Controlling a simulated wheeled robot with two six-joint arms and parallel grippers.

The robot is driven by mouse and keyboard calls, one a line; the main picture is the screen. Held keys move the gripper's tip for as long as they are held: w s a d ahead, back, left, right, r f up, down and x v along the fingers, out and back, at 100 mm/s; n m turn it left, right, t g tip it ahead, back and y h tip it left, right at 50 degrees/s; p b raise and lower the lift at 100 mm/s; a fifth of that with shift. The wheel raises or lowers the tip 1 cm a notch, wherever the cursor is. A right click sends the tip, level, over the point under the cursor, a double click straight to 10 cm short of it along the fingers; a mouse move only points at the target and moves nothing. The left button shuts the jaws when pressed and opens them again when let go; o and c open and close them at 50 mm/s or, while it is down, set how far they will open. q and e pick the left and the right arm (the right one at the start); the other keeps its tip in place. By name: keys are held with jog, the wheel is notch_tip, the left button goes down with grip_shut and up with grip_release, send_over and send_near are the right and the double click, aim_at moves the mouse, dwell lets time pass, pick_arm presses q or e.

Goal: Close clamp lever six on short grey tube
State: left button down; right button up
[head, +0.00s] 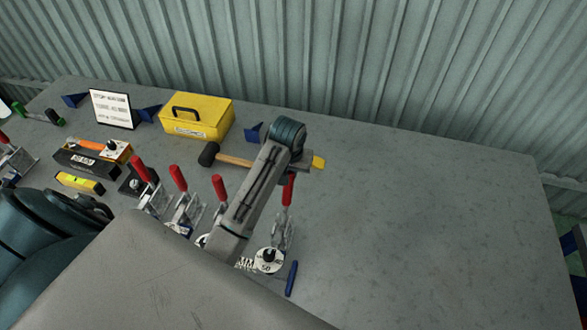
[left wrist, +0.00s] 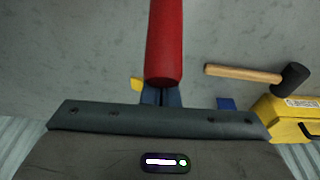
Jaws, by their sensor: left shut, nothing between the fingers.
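A toggle clamp with an upright red lever (head: 288,190) stands at the right end of a row of clamps in the head view. Its number is not readable, and my left arm partly covers it. My left gripper (head: 294,170) is at the top of this lever, shut with nothing held. In the left wrist view, a large red handle (left wrist: 165,42) ends just in front of the dark fingers (left wrist: 161,97); I cannot tell whether they touch. A white numbered disc (head: 268,260) is at the clamp's foot. I cannot pick out the short grey tube. My right gripper is not in view.
Other red-handled clamps (head: 178,178) stand to the left. A hammer (head: 209,154), a yellow toolbox (head: 200,118) and a white sign (head: 111,108) are behind. A blue bar (head: 291,278) lies by the clamp. The bench (head: 430,220) is clear on the right.

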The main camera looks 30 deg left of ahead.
pick_arm(q)
jog(key=shift+s, duration=0.1)
dwell(0.3)
jog(key=shift+s+d+r, duration=0.15)
jog(key=shift+s+r, duration=0.05)
jog(key=shift+s, duration=0.35)
jog(key=shift+s+d+r, duration=0.15)
jog(key=shift+s+r, duration=0.1)
jog(key=shift+s, duration=0.25)
jog(key=shift+s+d+r, duration=0.15)
jog(key=shift+s+r, duration=0.05)
jog(key=shift+s, duration=0.5)
